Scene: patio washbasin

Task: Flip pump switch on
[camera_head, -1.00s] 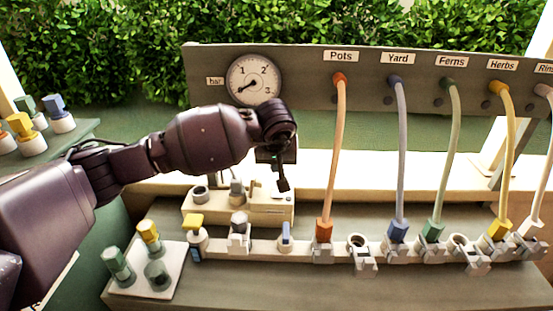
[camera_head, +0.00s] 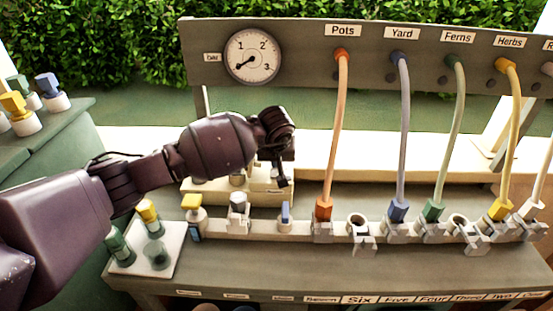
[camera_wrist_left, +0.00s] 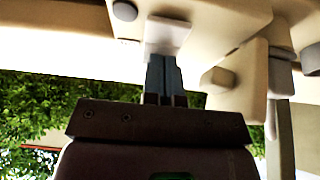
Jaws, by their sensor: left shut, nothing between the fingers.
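My left gripper (camera_head: 282,182) reaches in from the left, its fingers pointing down at the right end of a cream box (camera_head: 267,199) behind the valve row. In the left wrist view its shut fingers (camera_wrist_left: 163,75) hold nothing. Their tips are close to a pale plate (camera_wrist_left: 168,35) on a cream body (camera_wrist_left: 230,22); I cannot tell whether they touch. The pump switch cannot be made out for certain; the gripper and wrist cover part of the box. The round pressure gauge (camera_head: 252,57) has its needle at the lower left. My right gripper is out of view.
Coloured hoses, including an orange one (camera_head: 336,140), run from the labelled grey panel (camera_head: 300,45) to the valve row right of my gripper. A white plate (camera_head: 165,262) with green and yellow fittings stands under my forearm. More fittings sit at far left.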

